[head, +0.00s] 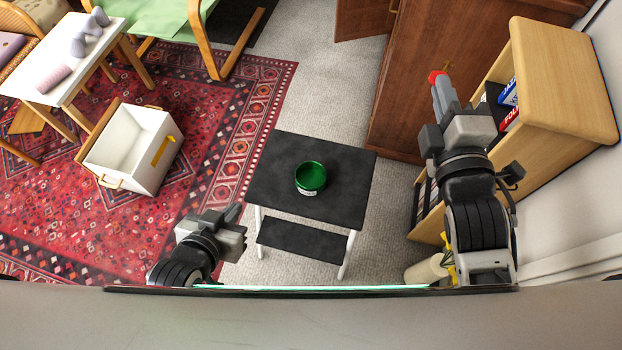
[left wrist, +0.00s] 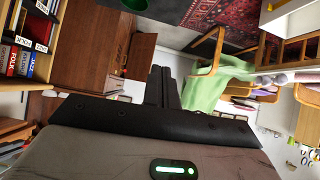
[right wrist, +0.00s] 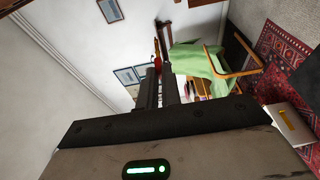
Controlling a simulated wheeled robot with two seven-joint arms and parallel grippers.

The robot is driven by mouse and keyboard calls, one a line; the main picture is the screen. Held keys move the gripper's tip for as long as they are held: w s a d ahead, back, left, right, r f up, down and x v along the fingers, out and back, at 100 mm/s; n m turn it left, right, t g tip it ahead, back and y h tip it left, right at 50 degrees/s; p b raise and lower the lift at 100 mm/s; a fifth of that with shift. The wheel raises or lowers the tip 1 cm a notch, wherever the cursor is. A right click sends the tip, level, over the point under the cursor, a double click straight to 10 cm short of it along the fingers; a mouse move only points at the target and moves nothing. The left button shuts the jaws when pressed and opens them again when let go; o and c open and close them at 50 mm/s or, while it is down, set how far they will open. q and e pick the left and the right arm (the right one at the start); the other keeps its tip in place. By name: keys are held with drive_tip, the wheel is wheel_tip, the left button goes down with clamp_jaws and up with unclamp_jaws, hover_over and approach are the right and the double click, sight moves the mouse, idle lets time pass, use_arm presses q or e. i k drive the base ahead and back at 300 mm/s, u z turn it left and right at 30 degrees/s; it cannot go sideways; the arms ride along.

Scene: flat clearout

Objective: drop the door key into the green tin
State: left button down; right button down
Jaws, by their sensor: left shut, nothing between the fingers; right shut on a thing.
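The green tin (head: 310,178), round and open at the top, stands on a small black-topped step table. A green edge of it shows at the top of the left wrist view (left wrist: 135,4). My right gripper (head: 439,90) is raised at the right, in front of the brown cabinet and well away from the tin. It is shut on the door key (head: 436,76), of which only a red part shows; this also shows at the fingertips in the right wrist view (right wrist: 157,62). My left gripper (head: 235,213) is shut and empty, left of the step table.
The black step table (head: 345,205) stands on grey carpet. A wooden bookshelf (head: 560,75) is close to my right arm, beside the brown cabinet (head: 420,60). A white crate (head: 112,150) sits on the red rug; a white table (head: 35,85) is behind it.

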sight(306, 185)
drive_tip(key=u, duration=1.95)
drive_tip(key=k, duration=1)
drive_tip(key=z, duration=1.25)
